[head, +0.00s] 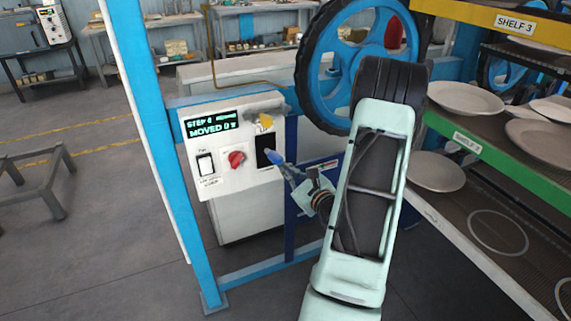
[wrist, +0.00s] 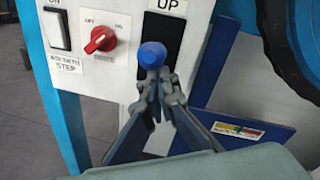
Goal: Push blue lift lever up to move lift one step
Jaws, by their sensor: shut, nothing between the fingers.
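The blue lift lever (head: 274,157) sticks out from a dark slot (head: 264,146) on the white control box (head: 205,140). In the wrist view its rounded blue knob (wrist: 152,54) stands in front of the black slot (wrist: 162,36), below the "UP" label. My gripper (head: 289,169) is right at the lever in the head view. In the wrist view my gripper (wrist: 157,80) is shut, its fingertips just below the knob. They appear to touch it, but contact cannot be told for certain. Nothing is held between the fingers.
The box also bears a display (head: 212,124), a red rotary knob (head: 236,158) and a rocker switch (head: 205,164). A blue wheel (head: 310,65) is behind my arm. Shelves with plates (head: 465,98) stand at right. A blue post (head: 150,130) stands left of the box.

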